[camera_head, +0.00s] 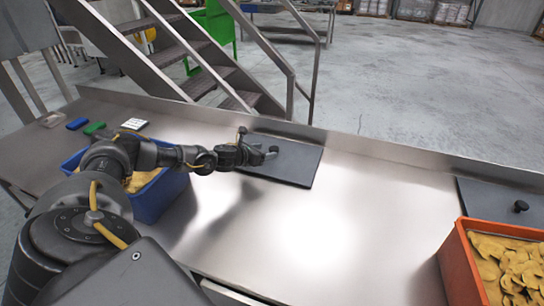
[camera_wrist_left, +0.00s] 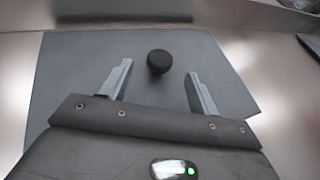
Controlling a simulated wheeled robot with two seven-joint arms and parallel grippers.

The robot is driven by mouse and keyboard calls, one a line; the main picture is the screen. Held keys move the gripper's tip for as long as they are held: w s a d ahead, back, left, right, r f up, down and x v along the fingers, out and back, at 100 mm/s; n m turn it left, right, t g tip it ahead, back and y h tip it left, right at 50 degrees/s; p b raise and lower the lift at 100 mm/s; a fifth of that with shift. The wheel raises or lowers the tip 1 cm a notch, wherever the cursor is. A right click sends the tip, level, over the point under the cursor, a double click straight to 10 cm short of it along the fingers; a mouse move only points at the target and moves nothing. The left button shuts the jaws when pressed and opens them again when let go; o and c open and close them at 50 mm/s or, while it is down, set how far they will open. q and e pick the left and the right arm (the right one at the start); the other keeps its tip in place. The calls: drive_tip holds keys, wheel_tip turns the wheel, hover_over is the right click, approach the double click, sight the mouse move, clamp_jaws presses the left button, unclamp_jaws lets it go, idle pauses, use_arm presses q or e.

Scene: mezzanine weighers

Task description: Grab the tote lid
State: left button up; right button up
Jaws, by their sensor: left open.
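A flat dark grey lid (camera_head: 296,165) with a black knob lies on the steel table near its back edge, left of the picture's middle. In the left wrist view the same lid (camera_wrist_left: 75,75) fills the middle, and its round black knob (camera_wrist_left: 159,62) shows between and slightly beyond the finger ends. My left gripper (camera_head: 268,153) is over this lid, open and empty, with a finger on each side of the knob as seen from the wrist. Whether the fingers touch the lid cannot be told. A second dark lid (camera_head: 485,205) with a black knob lies at the right. My right gripper is not in view.
A blue tote (camera_head: 160,200) with yellow contents stands at the left, partly behind my left arm. An orange tote (camera_head: 460,262) with yellow pieces stands at the front right. Small blue, green and white items lie at the back left. The middle of the steel table (camera_head: 370,220) is clear.

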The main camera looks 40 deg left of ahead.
sight(272, 149)
use_arm(q)
drive_tip(key=shift+p+x, duration=0.35)
drive_tip(key=shift+x, duration=1.95)
drive_tip(key=shift+f, duration=0.1)
drive_tip(key=shift+c, duration=0.2)
drive_tip(key=c, duration=1.2)
